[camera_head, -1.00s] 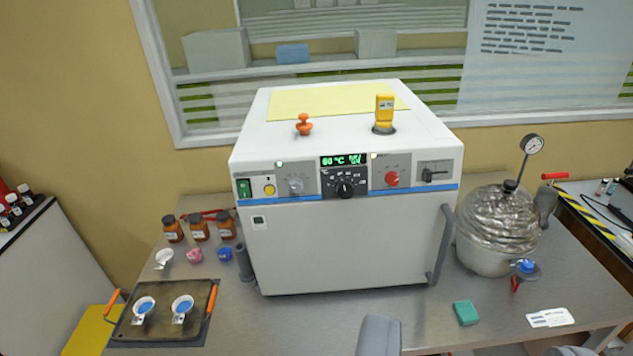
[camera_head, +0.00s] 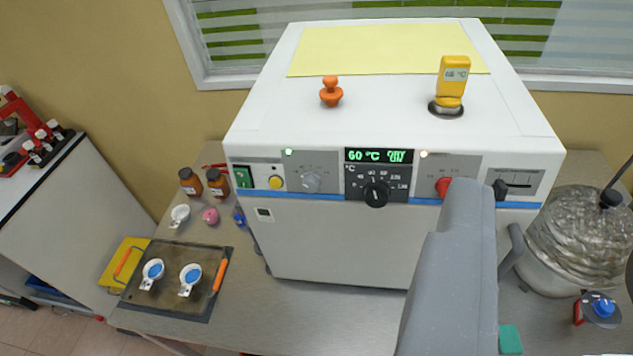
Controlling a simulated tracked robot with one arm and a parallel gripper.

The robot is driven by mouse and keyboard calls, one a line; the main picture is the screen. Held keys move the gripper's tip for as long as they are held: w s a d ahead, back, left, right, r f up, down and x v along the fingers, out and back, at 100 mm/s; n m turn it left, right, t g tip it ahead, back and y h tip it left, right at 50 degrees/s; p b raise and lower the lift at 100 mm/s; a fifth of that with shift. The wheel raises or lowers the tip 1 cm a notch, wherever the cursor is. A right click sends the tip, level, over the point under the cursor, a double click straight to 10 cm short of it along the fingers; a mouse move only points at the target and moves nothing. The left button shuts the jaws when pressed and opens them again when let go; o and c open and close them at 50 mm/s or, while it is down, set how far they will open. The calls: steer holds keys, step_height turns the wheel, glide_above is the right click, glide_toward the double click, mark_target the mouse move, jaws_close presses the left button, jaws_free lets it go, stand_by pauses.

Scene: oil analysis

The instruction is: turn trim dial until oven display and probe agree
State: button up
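The white oven's display (camera_head: 378,156) reads 60 °C in green, with smaller text beside it. A yellow probe (camera_head: 453,80) stands upright in a dark collar on the oven top; its small screen is too blurred to read surely. The front panel has a grey knob (camera_head: 311,181), a black knob with a scale (camera_head: 375,194) and a red knob (camera_head: 444,187). Their labels are unreadable, so I cannot tell which is the trim dial. A grey part of my arm or gripper rises at lower right, overlapping the panel near the red knob. Fingertips cannot be made out.
An orange knob-like stopper (camera_head: 331,92) sits on the oven top. A black slider (camera_head: 502,190) is at the panel's right. A dark tray (camera_head: 171,305) with two white cups lies at left. A foil-covered pot (camera_head: 580,240) and the oven's door handle (camera_head: 511,247) are at right.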

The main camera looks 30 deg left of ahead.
steer(key=shift+o, duration=0.8)
steer(key=w+a+f+n+y, duration=0.1)
steer(key=w+a+f+y, duration=0.2)
steer(key=w+a+f, duration=0.8)
steer(key=t+p, duration=0.2)
steer(key=p, duration=0.2)
glide_toward(309, 188)
steer(key=shift+m+y, duration=0.4)
steer(key=x, duration=0.8)
steer(key=shift+w+d+f, duration=0.1)
steer(key=shift+w+d, duration=0.05)
steer(key=shift+w, duration=0.2)
